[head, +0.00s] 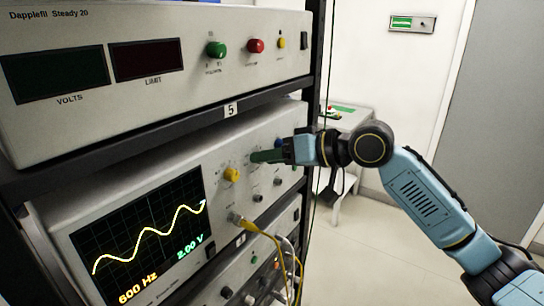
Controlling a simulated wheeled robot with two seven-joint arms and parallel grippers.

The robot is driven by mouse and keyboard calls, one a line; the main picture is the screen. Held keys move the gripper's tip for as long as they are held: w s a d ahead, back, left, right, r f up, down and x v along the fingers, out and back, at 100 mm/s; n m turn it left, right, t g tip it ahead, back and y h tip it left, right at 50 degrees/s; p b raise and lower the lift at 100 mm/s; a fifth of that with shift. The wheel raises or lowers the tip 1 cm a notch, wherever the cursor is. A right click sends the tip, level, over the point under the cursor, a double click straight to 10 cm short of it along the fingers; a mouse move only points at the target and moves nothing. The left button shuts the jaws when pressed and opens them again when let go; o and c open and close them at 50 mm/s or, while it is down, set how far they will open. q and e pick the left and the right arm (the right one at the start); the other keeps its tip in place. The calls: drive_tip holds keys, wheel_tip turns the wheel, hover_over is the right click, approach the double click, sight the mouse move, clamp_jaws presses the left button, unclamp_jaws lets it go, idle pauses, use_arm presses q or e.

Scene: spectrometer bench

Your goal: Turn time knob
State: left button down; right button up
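The oscilloscope (75,216) sits on the middle rack shelf, its lit screen (143,238) showing a yellow wave, "600 Hz" and "2.00 V". A yellow knob (231,175) is right of the screen. A blue knob (278,143) shows partly beside my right gripper (268,156). Knob labels are too small to read, so I cannot tell which is the time knob. My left gripper is out of view.
A power supply (180,90) with green (216,49) and red (256,46) knobs is on the shelf above. Yellow cables (262,232) hang from the oscilloscope front over a lower unit (215,292). A small white table (345,120) stands behind my arm. Floor at right is clear.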

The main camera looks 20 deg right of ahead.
drive_tip(key=b+v, duration=0.3)
drive_tip(key=v, duration=1)
drive_tip(key=shift+s+d+r, duration=0.1)
drive_tip(key=shift+d, duration=0.05)
